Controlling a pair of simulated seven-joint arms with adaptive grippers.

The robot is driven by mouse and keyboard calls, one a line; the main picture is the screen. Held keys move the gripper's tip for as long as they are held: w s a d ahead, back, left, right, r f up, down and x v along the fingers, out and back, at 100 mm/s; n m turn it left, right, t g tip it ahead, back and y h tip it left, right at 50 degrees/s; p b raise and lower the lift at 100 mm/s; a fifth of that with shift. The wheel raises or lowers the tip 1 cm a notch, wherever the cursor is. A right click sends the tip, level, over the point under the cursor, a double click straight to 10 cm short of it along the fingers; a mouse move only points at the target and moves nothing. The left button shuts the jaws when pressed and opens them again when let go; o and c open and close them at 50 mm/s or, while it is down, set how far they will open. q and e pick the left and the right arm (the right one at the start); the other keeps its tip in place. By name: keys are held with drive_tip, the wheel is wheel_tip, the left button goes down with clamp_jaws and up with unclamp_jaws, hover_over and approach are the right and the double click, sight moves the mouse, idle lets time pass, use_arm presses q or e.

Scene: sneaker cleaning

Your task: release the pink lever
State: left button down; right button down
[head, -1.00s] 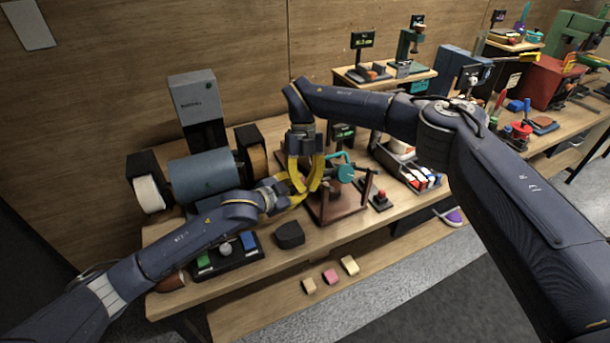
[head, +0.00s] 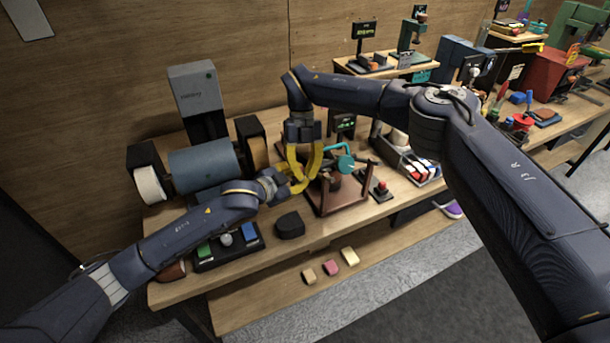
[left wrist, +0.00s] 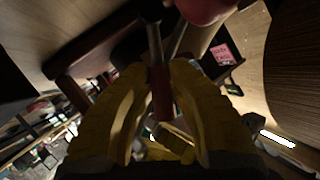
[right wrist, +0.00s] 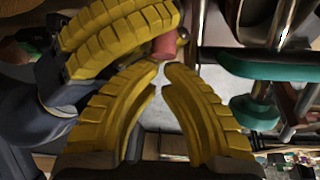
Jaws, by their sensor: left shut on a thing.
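The pink lever (left wrist: 162,96) is a short reddish-pink cylinder at the end of a metal rod. It lies between the yellow fingers of my left gripper (left wrist: 158,105), which is shut on it. The right wrist view also shows the lever's end (right wrist: 166,45) by the left gripper's fingers. In the head view my left gripper (head: 305,180) is at the left side of the brown fixture (head: 330,206) with a teal part (head: 346,162). My right gripper (right wrist: 163,75) is empty, its tips a small gap apart close to the lever. The fingers hide most of the lever in the head view.
A grey-blue drum machine (head: 205,170) stands left of the fixture. A black block (head: 290,226), a button panel (head: 227,245) and a red button (head: 381,187) are nearby. Several small blocks, including a pink one (head: 330,268), lie on the lower shelf.

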use_arm(q)
drive_tip(key=shift+s+d+f, duration=0.1)
drive_tip(key=shift+s+d, duration=0.1)
drive_tip(key=shift+d, duration=0.05)
drive_tip(key=c, duration=1.4)
unclamp_jaws()
drive_tip(key=shift+o, duration=0.8)
drive_tip(key=shift+a, duration=0.1)
